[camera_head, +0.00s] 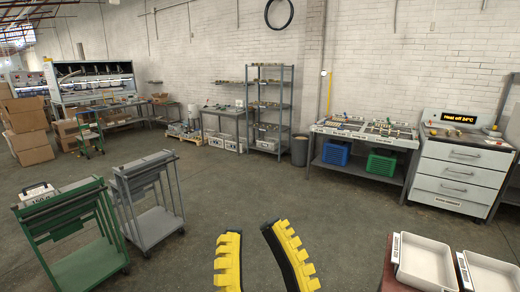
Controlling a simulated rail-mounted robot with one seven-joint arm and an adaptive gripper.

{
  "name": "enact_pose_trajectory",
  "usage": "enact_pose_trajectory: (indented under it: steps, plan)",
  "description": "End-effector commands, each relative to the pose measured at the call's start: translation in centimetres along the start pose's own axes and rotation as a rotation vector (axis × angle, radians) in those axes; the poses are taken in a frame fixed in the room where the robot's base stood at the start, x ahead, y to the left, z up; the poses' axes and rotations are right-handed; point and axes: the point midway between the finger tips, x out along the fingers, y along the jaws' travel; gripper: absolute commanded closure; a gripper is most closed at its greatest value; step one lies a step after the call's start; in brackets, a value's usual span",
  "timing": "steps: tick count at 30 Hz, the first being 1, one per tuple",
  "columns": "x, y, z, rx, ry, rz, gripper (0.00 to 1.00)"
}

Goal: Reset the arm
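My gripper (252,230) shows at the bottom middle of the head view as two curved, ribbed yellow-and-black fingers. The fingers stand apart with bare grey floor showing between them, and nothing is held there. Their tips point up in the picture, away from the camera. The rest of my arm is below the frame or out of view.
Green (88,262) and grey (160,222) carts stand at left. White trays (425,262) sit on a table at lower right. A workbench (345,175), drawer cabinet (462,170), shelf rack (268,110) and bin (299,151) line the wall. The middle floor is clear.

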Motion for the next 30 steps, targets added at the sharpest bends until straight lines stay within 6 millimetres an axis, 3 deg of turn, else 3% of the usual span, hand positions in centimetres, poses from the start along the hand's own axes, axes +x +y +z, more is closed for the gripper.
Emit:
enact_pose_trajectory:
  steps: [5,7,8,9,17,24,30]
  plan:
    - [-3.8,4.0,-1.1,-0.248,-0.190,0.227,0.76]
    - [-5.7,6.3,0.3,-0.282,-0.313,0.340,0.76]
    - [-4.9,6.3,-0.2,-0.256,-0.334,0.341,0.76]
    - [-3.3,6.1,-2.2,-0.258,-0.324,0.336,0.76]
    - [2.9,5.6,-9.4,-0.253,-0.323,0.335,0.76]
    - [9.8,5.1,-17.6,-0.246,-0.323,0.336,0.76]
    - [12.8,4.9,-21.1,-0.242,-0.323,0.337,0.76]
